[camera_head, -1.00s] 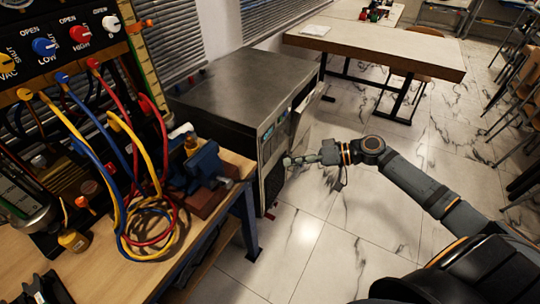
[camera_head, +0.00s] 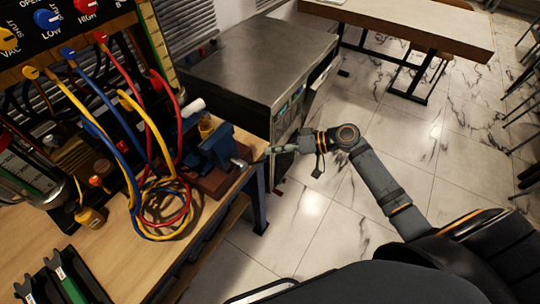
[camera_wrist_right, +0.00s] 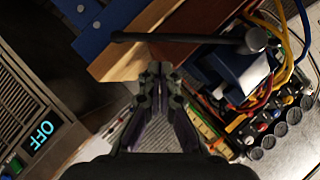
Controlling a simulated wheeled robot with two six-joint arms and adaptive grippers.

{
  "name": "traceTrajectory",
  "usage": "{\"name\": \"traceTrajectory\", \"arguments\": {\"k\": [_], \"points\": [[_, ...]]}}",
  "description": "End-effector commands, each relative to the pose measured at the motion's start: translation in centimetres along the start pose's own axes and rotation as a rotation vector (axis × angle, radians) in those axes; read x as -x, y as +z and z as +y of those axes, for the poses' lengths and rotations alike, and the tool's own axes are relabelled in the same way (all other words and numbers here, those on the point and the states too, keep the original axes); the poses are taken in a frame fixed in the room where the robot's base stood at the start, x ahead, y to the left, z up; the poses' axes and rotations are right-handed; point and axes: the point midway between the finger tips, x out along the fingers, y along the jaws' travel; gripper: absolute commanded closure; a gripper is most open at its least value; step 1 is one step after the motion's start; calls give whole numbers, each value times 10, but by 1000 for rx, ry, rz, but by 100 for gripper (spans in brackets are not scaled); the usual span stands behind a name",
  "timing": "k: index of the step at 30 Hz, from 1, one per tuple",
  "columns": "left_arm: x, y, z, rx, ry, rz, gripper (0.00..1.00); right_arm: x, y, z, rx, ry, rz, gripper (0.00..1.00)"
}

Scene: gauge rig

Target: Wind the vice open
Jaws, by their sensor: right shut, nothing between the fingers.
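The blue vice (camera_head: 216,150) sits on a reddish-brown block at the right edge of the wooden bench. Its grey handle (camera_head: 240,162) points out past the bench edge. In the right wrist view the blue vice body (camera_wrist_right: 240,78) is at right, and the handle bar (camera_wrist_right: 185,38) with its round knob runs across the top. My right gripper (camera_head: 270,150) is just to the right of the handle, with no contact visible. In the wrist view its fingertips (camera_wrist_right: 158,68) are together and empty, below the bar in the picture. My left gripper is not in view.
Yellow, blue and red hoses (camera_head: 165,205) hang from the valve panel and coil left of the vice. Marble floor is clear below my arm.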

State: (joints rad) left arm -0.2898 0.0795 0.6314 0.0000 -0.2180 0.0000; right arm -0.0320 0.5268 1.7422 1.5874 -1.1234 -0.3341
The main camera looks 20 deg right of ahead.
Motion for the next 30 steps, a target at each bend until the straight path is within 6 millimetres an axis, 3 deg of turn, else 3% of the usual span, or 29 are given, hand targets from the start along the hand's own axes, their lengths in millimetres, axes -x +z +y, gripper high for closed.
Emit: {"name": "traceTrajectory", "arguments": {"k": [6,12,17,23,30], "points": [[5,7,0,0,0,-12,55,-14,15,-1,0,0,1,100],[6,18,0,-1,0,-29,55,-17,17,0,1,0,1,100],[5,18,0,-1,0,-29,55,-17,17,0,1,0,1,100],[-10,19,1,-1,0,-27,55,-28,32,4,-58,-41,0,100],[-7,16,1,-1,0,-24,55,-27,30,1,-65,-45,0,100]]}}
